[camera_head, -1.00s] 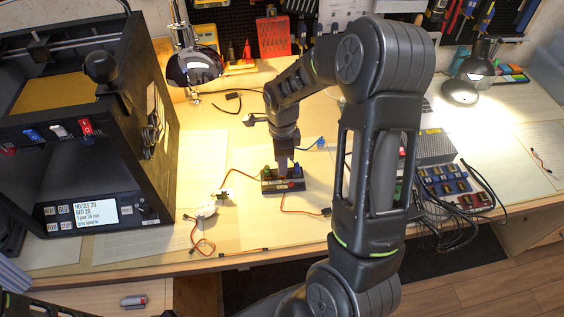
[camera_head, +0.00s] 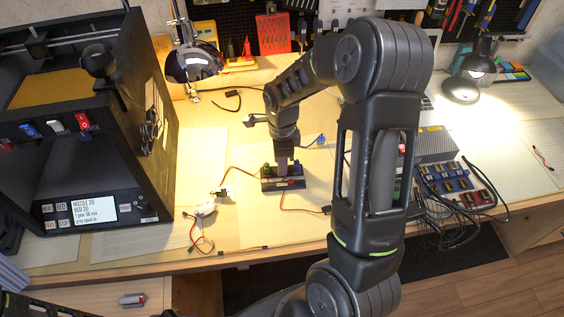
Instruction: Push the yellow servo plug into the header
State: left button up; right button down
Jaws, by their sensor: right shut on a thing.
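My right gripper (camera_head: 283,164) points straight down at a small black board with the header (camera_head: 270,186), in the middle of the table. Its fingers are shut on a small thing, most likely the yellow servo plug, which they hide. I cannot tell how deep the plug sits in the header. A green part (camera_head: 267,169) stands at the board's left, and a small red part shows on its front side.
A black 3D printer (camera_head: 150,110) stands at the left. A grey box (camera_head: 432,146) and a rack of plugs (camera_head: 455,183) stand at the right. My right arm hides the table's middle right.

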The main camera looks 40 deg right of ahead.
jog(key=c, duration=1.6)
grip_release()
jog(key=shift+c, duration=0.2)
jog(key=o, duration=0.5)
jog(key=shift+f, duration=0.1)
jog(key=shift+c, duration=0.2)
jog(key=shift+w+r+p, duration=0.1)
jog(key=shift+r+p, duration=0.55)
jog(key=shift+r, duration=0.15)
jog(key=shift+r+p, duration=1.25)
jog(key=shift+r, duration=0.5)
